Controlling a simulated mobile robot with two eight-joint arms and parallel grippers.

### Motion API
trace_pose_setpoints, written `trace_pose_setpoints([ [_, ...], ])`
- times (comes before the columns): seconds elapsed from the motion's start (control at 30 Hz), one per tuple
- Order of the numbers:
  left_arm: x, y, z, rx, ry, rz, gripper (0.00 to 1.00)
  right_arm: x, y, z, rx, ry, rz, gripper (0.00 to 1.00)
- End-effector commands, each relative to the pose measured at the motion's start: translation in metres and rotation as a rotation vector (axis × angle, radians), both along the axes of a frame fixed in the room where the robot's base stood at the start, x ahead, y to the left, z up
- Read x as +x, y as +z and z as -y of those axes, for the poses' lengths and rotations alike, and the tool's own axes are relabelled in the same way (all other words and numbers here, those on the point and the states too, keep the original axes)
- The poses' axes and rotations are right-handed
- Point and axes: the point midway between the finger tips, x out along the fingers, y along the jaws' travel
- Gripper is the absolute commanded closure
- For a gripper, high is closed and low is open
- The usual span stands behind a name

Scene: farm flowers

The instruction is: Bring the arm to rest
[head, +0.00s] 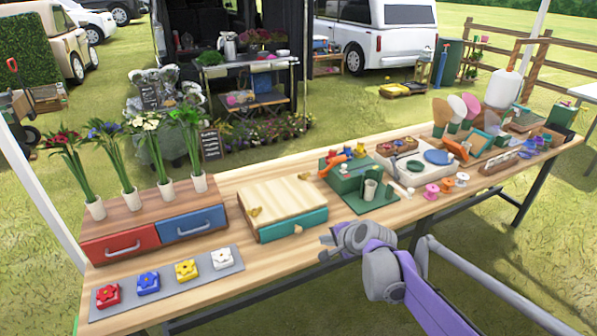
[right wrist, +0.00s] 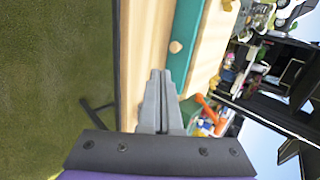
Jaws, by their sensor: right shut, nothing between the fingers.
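My right arm, purple and grey, comes in from the lower right in the head view. Its gripper (head: 328,246) is at the table's front edge, in front of the wooden box with the teal drawer (head: 292,226). In the right wrist view the gripper's fingers (right wrist: 160,74) lie together, shut, with nothing between them. Whether the gripper touches the table cannot be told. My left gripper is in neither view.
The long wooden table (head: 262,262) holds a red drawer (head: 122,245), a blue drawer (head: 190,224), a grey mat (head: 212,276) with flower blocks, and several flower vases. A green toolbox (head: 352,178), spools and tools crowd the right. Grass lies open before the table.

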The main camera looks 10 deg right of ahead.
Motion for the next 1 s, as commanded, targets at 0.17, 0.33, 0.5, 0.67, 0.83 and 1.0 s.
trace_pose_setpoints([
  [0.17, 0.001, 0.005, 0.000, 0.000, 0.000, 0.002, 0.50, -0.027, 0.011, -0.001, -0.075, 0.061, 0.001, 1.00],
  [0.33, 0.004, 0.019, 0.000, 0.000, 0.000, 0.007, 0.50, -0.104, 0.029, 0.002, -0.294, 0.244, 0.001, 1.00],
  [0.5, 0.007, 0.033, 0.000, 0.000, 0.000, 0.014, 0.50, -0.192, 0.032, 0.010, -0.542, 0.469, -0.010, 1.00],
  [0.67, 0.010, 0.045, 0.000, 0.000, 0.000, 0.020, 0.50, -0.266, 0.021, 0.023, -0.749, 0.670, -0.032, 1.00],
  [0.83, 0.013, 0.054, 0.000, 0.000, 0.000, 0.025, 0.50, -0.314, 0.006, 0.035, -0.891, 0.817, -0.054, 1.00],
  [1.0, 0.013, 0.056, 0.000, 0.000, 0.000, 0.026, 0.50, -0.331, -0.001, 0.040, -0.943, 0.875, -0.066, 1.00],
])
